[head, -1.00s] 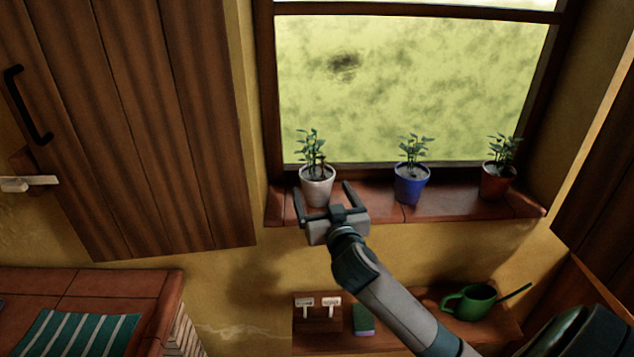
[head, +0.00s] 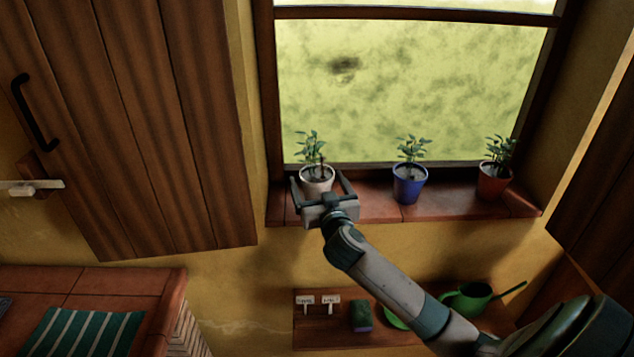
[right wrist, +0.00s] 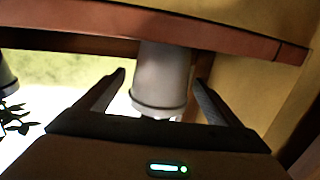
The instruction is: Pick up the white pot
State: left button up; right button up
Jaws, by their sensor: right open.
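The white pot (head: 317,179) holds a small green plant and stands upright at the left end of the window sill. My right gripper (head: 319,178) is open, with one finger on each side of the pot. In the right wrist view the white pot (right wrist: 161,78) shows between the two spread fingers (right wrist: 160,80), with a visible gap on both sides. The pot's lower front is hidden by the gripper body in the head view. My left gripper is not in view.
A blue pot (head: 409,188) and a red-brown pot (head: 493,184) with plants stand further right on the tiled sill (head: 455,205). A wooden cabinet door (head: 130,130) is at left. A green watering can (head: 470,298) sits on a shelf below.

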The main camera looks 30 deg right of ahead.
aim_at(318, 174)
jog(key=shift+w+d, duration=0.1)
jog(key=shift+w, duration=0.25)
jog(key=c, duration=1.7)
jog(key=shift+r, duration=0.15)
jog(key=shift+d+r+b, duration=0.1)
jog(key=shift+r+b, duration=0.65)
jog(key=shift+r, duration=1.25)
jog(key=shift+s+d+r+b, duration=0.5)
jog(key=shift+s+d+r, duration=0.65)
jog(key=shift+s+d, duration=0.25)
jog(key=shift+s+d+r+b, duration=0.55)
jog(key=shift+s+d+r, duration=0.55)
jog(key=shift+s+d, duration=0.25)
jog(key=shift+s+d+r+b, duration=0.5)
jog(key=shift+s+d+r, duration=0.65)
jog(key=shift+s+d, duration=0.2)
